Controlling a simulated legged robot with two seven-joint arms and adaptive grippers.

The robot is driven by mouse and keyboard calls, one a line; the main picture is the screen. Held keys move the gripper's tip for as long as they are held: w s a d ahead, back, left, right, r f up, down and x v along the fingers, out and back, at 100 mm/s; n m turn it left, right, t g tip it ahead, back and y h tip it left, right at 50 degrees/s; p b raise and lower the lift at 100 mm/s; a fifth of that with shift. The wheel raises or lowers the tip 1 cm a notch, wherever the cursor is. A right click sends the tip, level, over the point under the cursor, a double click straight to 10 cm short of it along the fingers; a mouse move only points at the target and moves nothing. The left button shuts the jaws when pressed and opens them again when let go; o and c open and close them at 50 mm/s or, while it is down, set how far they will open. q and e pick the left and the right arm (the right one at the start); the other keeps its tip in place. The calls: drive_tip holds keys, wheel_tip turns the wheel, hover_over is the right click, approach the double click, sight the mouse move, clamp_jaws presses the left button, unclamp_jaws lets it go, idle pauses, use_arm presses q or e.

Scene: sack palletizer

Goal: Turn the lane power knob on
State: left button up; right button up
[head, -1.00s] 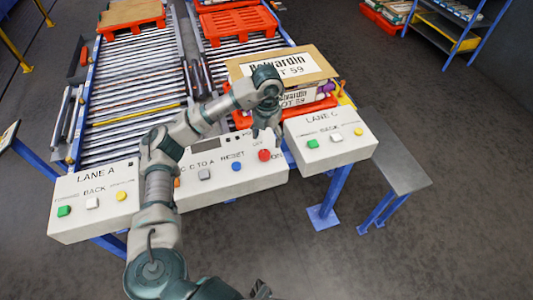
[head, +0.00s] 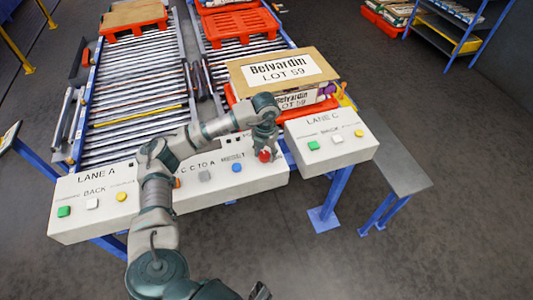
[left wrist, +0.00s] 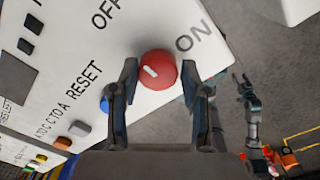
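The red lane power knob (left wrist: 158,69) sits on the white control panel (left wrist: 195,90), between the printed words OFF and ON. Its short white mark lies off-centre, on the side towards OFF. My left gripper (left wrist: 161,82) is open, with one finger on each side of the knob; I see no clear grip on it. In the head view my left gripper (head: 264,150) points down at the knob (head: 265,156) and partly covers it. My right gripper (left wrist: 243,85) shows small in the left wrist view, away from the panel, its fingers apart and empty.
The panel also carries a blue button (head: 237,168) and a grey button (head: 204,175). The lane A box (head: 93,205) and lane C box (head: 331,138) flank it. Roller lanes (head: 135,100) run away behind.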

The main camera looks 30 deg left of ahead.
use_arm(q)
drive_tip(key=shift+s+d+f, duration=0.1)
drive_tip(key=shift+f, duration=0.05)
drive_tip(key=shift+c, duration=0.9)
drive_tip(key=shift+a+f, duration=0.15)
drive_tip(key=shift+a, duration=0.25)
drive_tip(key=shift+d, duration=0.3)
use_arm(e)
drive_tip(key=shift+a, duration=0.45)
